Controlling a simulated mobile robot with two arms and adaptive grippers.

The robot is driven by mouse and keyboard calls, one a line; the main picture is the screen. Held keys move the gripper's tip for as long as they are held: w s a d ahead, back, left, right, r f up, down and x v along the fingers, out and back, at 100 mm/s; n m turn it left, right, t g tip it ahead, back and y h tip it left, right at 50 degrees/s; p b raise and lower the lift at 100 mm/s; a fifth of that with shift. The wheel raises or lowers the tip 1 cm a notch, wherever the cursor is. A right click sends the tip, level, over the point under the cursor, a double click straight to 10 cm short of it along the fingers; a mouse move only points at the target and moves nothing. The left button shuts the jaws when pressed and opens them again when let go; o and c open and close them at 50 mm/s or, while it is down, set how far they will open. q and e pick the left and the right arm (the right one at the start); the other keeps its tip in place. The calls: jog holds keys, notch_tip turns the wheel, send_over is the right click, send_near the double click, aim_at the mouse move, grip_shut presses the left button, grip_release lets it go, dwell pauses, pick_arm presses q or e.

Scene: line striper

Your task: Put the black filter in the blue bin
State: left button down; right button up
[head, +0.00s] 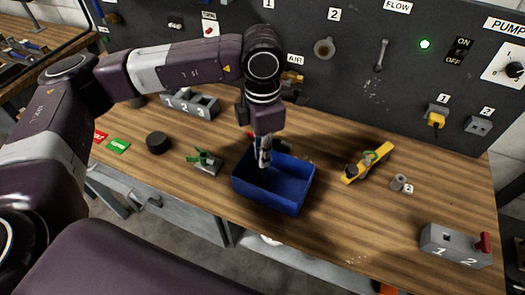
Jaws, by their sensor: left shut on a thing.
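The blue bin (282,204) stands on the wooden bench near its front edge, its open top facing up and its visible inside empty. My left gripper (265,155) points down over the back left part of the bin. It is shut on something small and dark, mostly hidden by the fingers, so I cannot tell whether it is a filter. A short black cylinder (158,142) lies on the bench to the left of the bin, apart from it; I cannot tell whether this is the black filter. My right gripper is not in view.
A small green-topped part (205,160) sits just left of the bin. A yellow tool (368,163) and a small grey cylinder (399,182) are to the right. A numbered grey block (455,245) stands at front right. The dark panel (350,60) rises behind.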

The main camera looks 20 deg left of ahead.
pick_arm(q)
jog(key=shift+f, duration=0.15)
jog(key=c, duration=1.9)
grip_release()
jog(key=shift+c, duration=0.2)
jog(key=shift+o, duration=0.2)
jog(key=shift+r, duration=0.2)
jog(key=shift+r, duration=0.15)
notch_tip(320, 180, up, 12)
jog(key=b, duration=0.3)
